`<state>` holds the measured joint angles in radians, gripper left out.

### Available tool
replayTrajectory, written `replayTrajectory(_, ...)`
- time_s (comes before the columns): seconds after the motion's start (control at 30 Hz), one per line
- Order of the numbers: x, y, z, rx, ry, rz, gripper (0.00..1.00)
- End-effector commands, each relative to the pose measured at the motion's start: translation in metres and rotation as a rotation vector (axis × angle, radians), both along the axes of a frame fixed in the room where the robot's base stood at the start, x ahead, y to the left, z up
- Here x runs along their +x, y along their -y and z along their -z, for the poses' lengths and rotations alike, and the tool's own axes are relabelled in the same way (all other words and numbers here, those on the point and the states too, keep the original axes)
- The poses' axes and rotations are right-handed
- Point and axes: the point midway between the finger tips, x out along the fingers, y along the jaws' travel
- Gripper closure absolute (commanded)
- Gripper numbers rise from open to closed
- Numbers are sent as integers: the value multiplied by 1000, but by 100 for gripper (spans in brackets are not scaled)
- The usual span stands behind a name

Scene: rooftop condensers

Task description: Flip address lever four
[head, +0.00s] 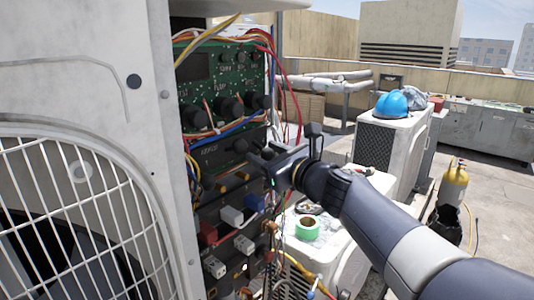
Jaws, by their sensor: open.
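The open condenser's electrical bay shows a green circuit board (222,75) with dark round parts. Below it is a dark panel (222,152) with small lettering too small to read for certain. I cannot pick out separate address levers or tell which is lever four; part of this area is behind my gripper. My gripper (268,163) is at the right side of the bay, level with the dark panel and pointing left towards it. It is open, and I see nothing held in it. Whether it touches the panel cannot be told.
Loose red wires (290,85) hang right of the board. Connector blocks (232,216) fill the lower bay. The white condenser casing (90,70) stands at left. Green tape (307,227) lies on a white unit at right. A blue helmet (391,104) and yellow cylinder (453,187) are farther back.

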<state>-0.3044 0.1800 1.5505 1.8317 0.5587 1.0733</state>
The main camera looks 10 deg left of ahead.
Motion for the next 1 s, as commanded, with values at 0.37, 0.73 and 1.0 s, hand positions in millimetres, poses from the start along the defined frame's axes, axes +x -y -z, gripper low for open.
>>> replayTrajectory(0.37, 0, 0, 0, 0, 0, 0, 65)
replayTrajectory(0.73, 0, 0, 0, 0, 0, -1, 96)
replayTrajectory(1.0, 0, 0, -3, -12, -7, 0, 96)
